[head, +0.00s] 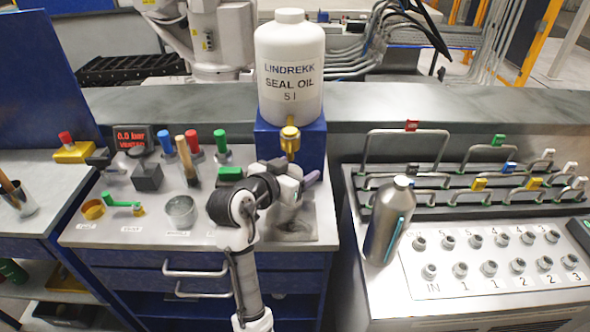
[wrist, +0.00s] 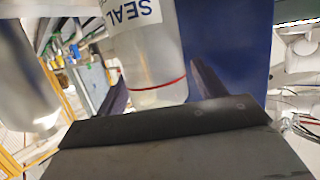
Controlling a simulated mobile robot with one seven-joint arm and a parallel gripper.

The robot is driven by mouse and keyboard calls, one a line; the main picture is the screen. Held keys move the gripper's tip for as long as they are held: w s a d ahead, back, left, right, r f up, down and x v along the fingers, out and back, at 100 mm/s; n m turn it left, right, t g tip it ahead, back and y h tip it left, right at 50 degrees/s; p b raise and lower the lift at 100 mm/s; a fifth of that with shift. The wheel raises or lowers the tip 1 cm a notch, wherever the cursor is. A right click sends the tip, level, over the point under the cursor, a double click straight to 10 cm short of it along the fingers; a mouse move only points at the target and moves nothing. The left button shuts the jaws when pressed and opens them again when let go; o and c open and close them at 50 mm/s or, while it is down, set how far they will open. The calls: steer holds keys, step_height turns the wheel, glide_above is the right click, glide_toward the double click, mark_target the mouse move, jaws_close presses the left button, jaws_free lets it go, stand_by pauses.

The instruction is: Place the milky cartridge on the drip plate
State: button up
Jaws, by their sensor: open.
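A milky, translucent cylinder (wrist: 150,65) with a red ring and a white label reading SEAL shows in the wrist view; it looks like the cartridge. It stands between the two dark fingers of my gripper (wrist: 160,82), which are apart, with no clear contact. In the head view my gripper (head: 295,172) is over the right end of the blue workbench, in front of the blue stand, and the arm hides the cartridge there. A flat grey plate (head: 300,233) lies on the bench below my gripper, probably the drip plate; my arm partly covers it.
A large seal oil bottle (head: 290,75) stands on the blue stand (head: 309,140) behind my gripper. A steel flask (head: 388,222) is on the right bench. A metal cup (head: 181,212), a dark block (head: 147,177) and coloured-handled tools crowd the bench's left part.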

steer(key=shift+r, duration=0.25)
steer(key=b+v, duration=0.2)
steer(key=v, duration=1)
